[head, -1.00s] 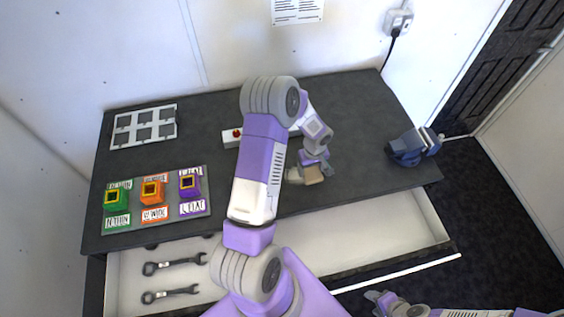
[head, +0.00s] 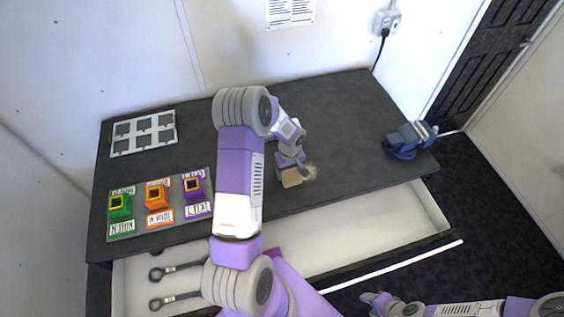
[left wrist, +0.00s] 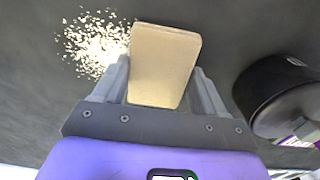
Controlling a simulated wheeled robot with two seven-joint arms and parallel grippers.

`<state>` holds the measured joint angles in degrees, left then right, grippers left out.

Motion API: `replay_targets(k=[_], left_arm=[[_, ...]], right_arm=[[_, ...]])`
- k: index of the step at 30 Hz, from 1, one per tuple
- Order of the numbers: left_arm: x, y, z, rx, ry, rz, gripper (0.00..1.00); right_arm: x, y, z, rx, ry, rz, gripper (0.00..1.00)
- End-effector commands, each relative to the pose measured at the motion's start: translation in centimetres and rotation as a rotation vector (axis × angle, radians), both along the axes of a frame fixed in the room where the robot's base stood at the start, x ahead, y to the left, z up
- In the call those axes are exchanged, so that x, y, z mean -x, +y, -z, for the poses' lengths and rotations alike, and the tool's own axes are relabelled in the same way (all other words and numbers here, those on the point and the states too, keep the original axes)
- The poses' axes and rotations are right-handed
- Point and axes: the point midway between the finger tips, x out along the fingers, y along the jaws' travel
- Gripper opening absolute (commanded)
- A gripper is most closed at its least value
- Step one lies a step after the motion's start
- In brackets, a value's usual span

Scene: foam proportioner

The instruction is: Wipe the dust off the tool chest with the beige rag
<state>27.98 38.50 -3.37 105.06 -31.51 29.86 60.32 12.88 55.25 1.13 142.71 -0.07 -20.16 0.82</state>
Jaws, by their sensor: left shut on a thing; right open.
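The tool chest (head: 345,120) has a wide dark top. My left gripper (head: 288,167) is over the front middle of this top, shut on the beige rag (head: 291,178), a small block-like pad. In the left wrist view the rag (left wrist: 165,62) sits between the two fingers of the gripper (left wrist: 160,90). A patch of pale dust (head: 310,170) lies on the top just right of the rag; it shows as scattered flakes (left wrist: 95,42) left of the rag in the left wrist view. I cannot tell whether the rag touches the top. My right gripper (head: 375,301) is open and empty, low in front of the chest.
A tray with green, orange and purple blocks (head: 194,188) is at the front left. A grey frame (head: 144,133) lies at the back left. A blue vise (head: 408,140) stands at the right edge. An open drawer (head: 380,222) with wrenches (head: 175,271) juts out below.

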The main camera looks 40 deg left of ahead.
Motion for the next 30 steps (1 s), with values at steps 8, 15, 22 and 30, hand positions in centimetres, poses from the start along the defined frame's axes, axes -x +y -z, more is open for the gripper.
replay_targets(k=[8,15,22,30], left_arm=[[0.0,0.2,-2.6,-0.001,0.000,0.005,0.47],[-0.1,0.2,-4.7,-0.001,-0.002,0.009,0.47],[-0.1,0.1,-6.8,0.000,0.000,0.009,0.47],[-0.2,0.0,-8.1,0.000,0.000,0.012,0.47]], right_arm=[[0.0,0.0,-1.1,0.000,0.000,0.000,0.49],[0.0,0.0,-2.3,0.000,0.000,0.000,0.49],[0.0,0.0,-3.4,0.000,0.000,0.000,0.49],[0.0,0.0,-4.1,0.000,0.000,0.000,0.49]])
